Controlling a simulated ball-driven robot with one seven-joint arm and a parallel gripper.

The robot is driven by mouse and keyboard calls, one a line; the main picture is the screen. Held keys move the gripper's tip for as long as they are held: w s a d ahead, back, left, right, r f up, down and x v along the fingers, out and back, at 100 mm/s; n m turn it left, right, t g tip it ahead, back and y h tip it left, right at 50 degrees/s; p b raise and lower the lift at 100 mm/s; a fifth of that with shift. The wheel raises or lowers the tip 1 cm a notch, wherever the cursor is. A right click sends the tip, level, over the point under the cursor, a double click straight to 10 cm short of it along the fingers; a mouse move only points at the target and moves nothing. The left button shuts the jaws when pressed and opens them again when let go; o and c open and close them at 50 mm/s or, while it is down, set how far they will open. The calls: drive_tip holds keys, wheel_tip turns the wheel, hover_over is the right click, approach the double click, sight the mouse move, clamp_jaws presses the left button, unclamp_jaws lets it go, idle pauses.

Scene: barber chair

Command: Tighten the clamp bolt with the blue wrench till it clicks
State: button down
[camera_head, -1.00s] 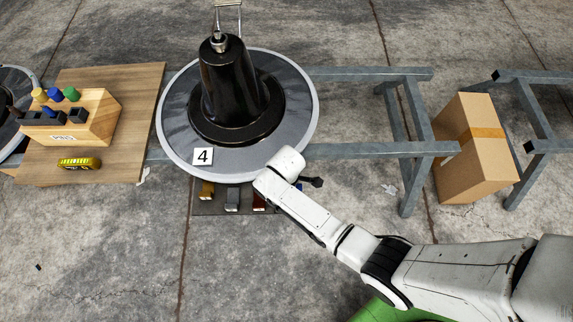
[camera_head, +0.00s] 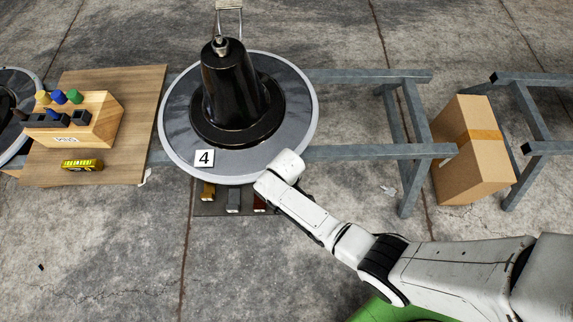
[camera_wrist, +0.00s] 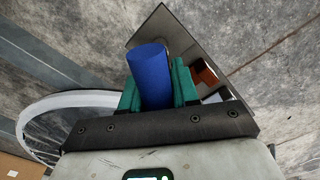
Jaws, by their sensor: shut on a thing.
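A blue cylindrical handle (camera_wrist: 152,75), which looks like the blue wrench's, stands between the green fingers of my gripper (camera_wrist: 158,88) in the wrist view. My gripper is shut on it. The rest of the wrench is hidden. In the head view my white wrist (camera_head: 280,172) covers the gripper and lies over the near right rim of the round grey base (camera_head: 300,120). The black barber chair column (camera_head: 232,85) stands on that base, with a metal collar (camera_head: 221,47) at its top. I cannot make out the clamp bolt.
A dark rack (camera_head: 220,209) with several coloured pieces sits below the base's near edge. On the left, a wooden board (camera_head: 140,110) carries a wooden block (camera_head: 97,120) with yellow, blue and green tops and a yellow device (camera_head: 82,165). A cardboard box (camera_head: 465,150) stands right, beside metal frames.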

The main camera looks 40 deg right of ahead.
drive_tip(key=shift+m, duration=1.1)
drive_tip(key=m+p, duration=0.1)
drive_tip(key=m, duration=0.3)
drive_tip(key=shift+m, duration=0.3)
drive_tip(key=shift+m, duration=0.4)
drive_tip(key=n, duration=0.3)
drive_tip(key=shift+n+p, duration=0.3)
drive_tip(key=shift+p, duration=0.05)
drive_tip(key=shift+r+p, duration=2.4)
drive_tip(key=shift+r, duration=0.15)
drive_tip(key=shift+w, duration=0.1)
